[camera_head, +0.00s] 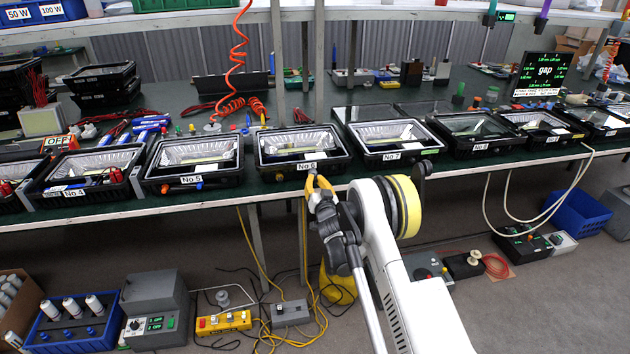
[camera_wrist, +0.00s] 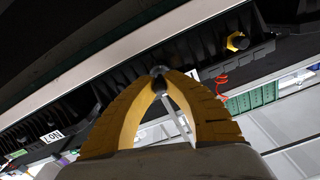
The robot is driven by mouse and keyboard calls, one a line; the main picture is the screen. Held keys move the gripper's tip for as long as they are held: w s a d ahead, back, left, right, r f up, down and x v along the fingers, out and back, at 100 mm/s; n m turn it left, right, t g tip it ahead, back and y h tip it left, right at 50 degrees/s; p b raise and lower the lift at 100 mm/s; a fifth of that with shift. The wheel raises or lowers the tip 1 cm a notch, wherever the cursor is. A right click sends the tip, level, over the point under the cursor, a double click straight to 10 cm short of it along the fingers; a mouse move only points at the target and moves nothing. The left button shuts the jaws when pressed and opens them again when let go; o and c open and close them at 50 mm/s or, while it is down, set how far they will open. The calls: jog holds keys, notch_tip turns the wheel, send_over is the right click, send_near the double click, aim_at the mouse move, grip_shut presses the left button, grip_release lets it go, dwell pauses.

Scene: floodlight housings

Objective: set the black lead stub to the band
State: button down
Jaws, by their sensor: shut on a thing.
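My gripper (camera_head: 318,182) has yellow fingers and is at the front edge of the bench, just below the housing labelled No 6 (camera_head: 303,160). In the wrist view my gripper (camera_wrist: 160,76) has its fingertips closed on a small dark piece with a rounded grey end, which I take as the black lead stub (camera_wrist: 159,70). The fingers hide most of it. A ribbed black housing wall lies right behind the fingertips. I cannot make out a band on the stub. A yellow fitting with a dark end (camera_wrist: 237,41) sits on the housing wall to the right.
Housing No 5 (camera_head: 196,182) stands left of my gripper and housing No 7 (camera_head: 393,157) to the right, in a close row along the bench edge. A red coiled hose (camera_head: 238,60) hangs behind. Yellow cables and boxes (camera_head: 223,321) lie on the floor below.

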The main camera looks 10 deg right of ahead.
jog(key=shift+s, duration=0.55)
jog(key=c, duration=1.4)
grip_release()
jog(key=s, duration=0.7)
jog(key=shift+s, duration=0.2)
jog(key=shift+r, duration=0.15)
